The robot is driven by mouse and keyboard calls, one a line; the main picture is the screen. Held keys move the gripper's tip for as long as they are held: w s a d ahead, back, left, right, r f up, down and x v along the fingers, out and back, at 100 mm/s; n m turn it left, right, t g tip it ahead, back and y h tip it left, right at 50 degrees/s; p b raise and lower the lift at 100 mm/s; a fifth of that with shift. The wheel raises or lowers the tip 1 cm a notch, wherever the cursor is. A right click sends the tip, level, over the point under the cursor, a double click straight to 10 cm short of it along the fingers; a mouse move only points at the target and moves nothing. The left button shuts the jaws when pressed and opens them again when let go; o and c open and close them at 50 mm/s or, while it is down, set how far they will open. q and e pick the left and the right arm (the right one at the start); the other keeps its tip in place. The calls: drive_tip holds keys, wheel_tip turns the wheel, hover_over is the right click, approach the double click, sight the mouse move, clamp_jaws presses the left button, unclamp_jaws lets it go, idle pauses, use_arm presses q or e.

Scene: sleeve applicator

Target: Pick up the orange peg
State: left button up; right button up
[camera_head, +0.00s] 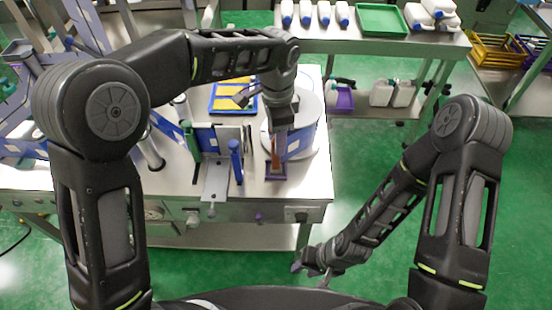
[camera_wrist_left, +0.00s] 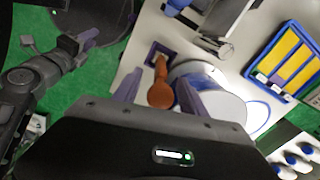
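The orange peg (camera_wrist_left: 159,85) stands in a small purple square holder (camera_head: 275,174) near the front edge of the white table. In the head view the peg (camera_head: 275,158) shows as a thin upright strip below my left gripper (camera_head: 280,130). In the left wrist view my left gripper (camera_wrist_left: 158,80) is open, with one purple finger on each side of the peg's rounded end and a visible gap. My right gripper (camera_head: 311,268) hangs low in front of the table, away from the peg. Its finger opening is too small to tell.
A large white and blue cylinder (camera_head: 306,137) stands close behind and right of the peg. A metal fixture with blue and green posts (camera_head: 236,160) is to its left. A blue tray with yellow strips (camera_head: 222,102) lies farther back. The table's front right corner is clear.

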use_arm(q)
clamp_jaws()
idle(0.3)
idle(0.9)
